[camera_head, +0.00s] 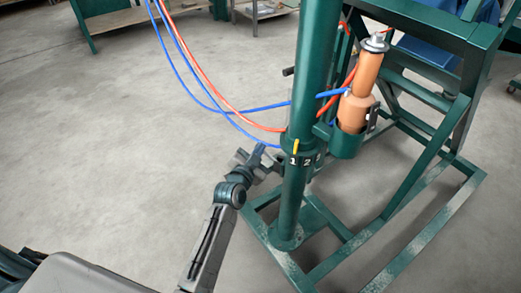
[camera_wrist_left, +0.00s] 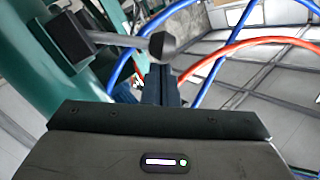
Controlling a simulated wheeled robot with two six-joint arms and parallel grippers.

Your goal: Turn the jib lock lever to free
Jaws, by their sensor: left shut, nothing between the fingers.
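The green column (camera_head: 313,90) carries a collar (camera_head: 293,157) with white numbers and a yellow mark. My left gripper (camera_head: 259,153) is just left of the collar. Its dark fingers (camera_wrist_left: 160,86) are shut and empty, close to the knob; I cannot tell whether they touch it. In the head view the lever is hard to separate from the gripper. My right gripper is not in view.
Blue hoses (camera_head: 205,97) and red hoses (camera_head: 213,86) hang left of the column. An orange cylindrical unit (camera_head: 366,75) is mounted on its right. The green base frame (camera_head: 405,245) spreads over the floor. The concrete floor (camera_head: 110,150) at left is clear.

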